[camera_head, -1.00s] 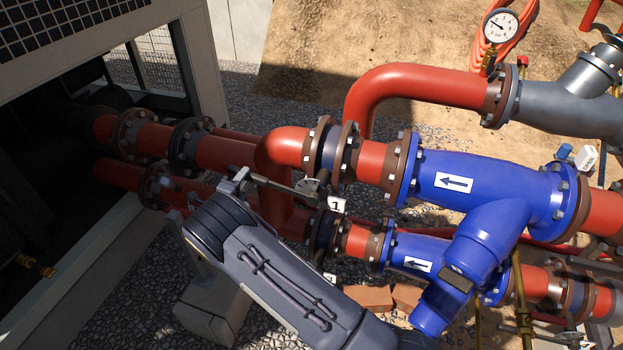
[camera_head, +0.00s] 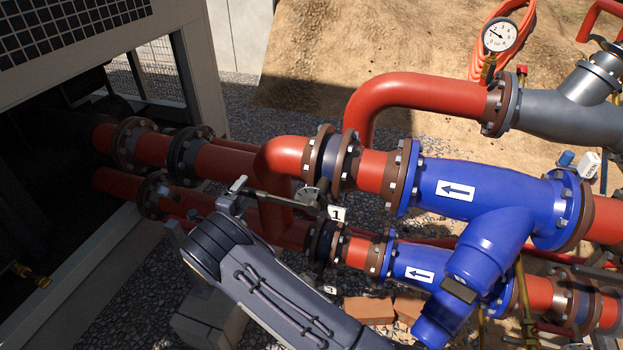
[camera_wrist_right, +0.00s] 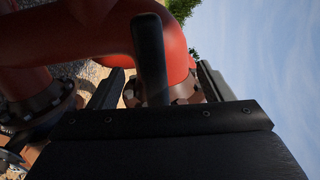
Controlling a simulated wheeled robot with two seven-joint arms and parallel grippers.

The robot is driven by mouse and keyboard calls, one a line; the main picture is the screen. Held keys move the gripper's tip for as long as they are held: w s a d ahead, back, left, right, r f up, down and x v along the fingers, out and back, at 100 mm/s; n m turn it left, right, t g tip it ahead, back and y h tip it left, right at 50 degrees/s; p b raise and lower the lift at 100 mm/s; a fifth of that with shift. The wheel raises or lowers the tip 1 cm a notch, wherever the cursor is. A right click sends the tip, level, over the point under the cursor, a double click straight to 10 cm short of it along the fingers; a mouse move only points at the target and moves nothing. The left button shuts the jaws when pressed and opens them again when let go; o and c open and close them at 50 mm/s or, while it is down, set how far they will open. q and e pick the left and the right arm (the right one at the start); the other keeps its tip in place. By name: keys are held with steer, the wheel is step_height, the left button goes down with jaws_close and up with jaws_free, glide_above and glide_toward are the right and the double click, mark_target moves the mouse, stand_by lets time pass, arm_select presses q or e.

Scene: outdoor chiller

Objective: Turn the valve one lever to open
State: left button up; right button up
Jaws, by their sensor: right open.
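Valve one (camera_head: 328,160) is a dark-bodied valve between brown flanges on the upper red pipe. A white tag marked 1 (camera_head: 337,213) hangs beside it. Its dark lever (camera_head: 280,203) extends left from the valve, roughly along the pipe. My right gripper (camera_head: 232,195) is at the lever's left end, partly hidden by my own wrist. In the right wrist view the lever (camera_wrist_right: 150,55) stands between the two spread fingers of my right gripper (camera_wrist_right: 160,88), with gaps visible on both sides. My left gripper is not in view.
A lower valve (camera_head: 322,243) sits just below on a parallel pipe. Blue strainers (camera_head: 490,190) and red pipes fill the right side. The chiller housing (camera_head: 190,90) stands at left. Bricks (camera_head: 368,310) lie on the gravel below.

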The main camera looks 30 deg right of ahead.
steer(key=v, duration=0.7)
steer(key=shift+p, duration=0.4)
steer(key=b+v, duration=0.2)
steer(key=v, duration=0.5)
steer(key=s+d+r+m+g+y, duration=0.3)
steer(key=s+d+m+g, duration=0.3)
steer(key=s+d+m, duration=0.3)
steer(key=s+d+r+m+g+y, duration=0.4)
steer(key=s+d+m, duration=0.35)
steer(key=m, duration=0.45)
steer(key=s+a+r+m+t+y, duration=0.2)
steer(key=s+m+y, duration=0.3)
steer(key=s+m, duration=0.5)
steer(key=s+a+r+m+t+y, duration=0.2)
steer(key=s+r+m+y, duration=0.3)
steer(key=s+m, duration=0.6)
steer(key=a+m, duration=0.1)
steer(key=m, duration=0.2)
steer(key=shift+a+m+y, duration=0.25)
steer(key=shift+m+y, duration=0.05)
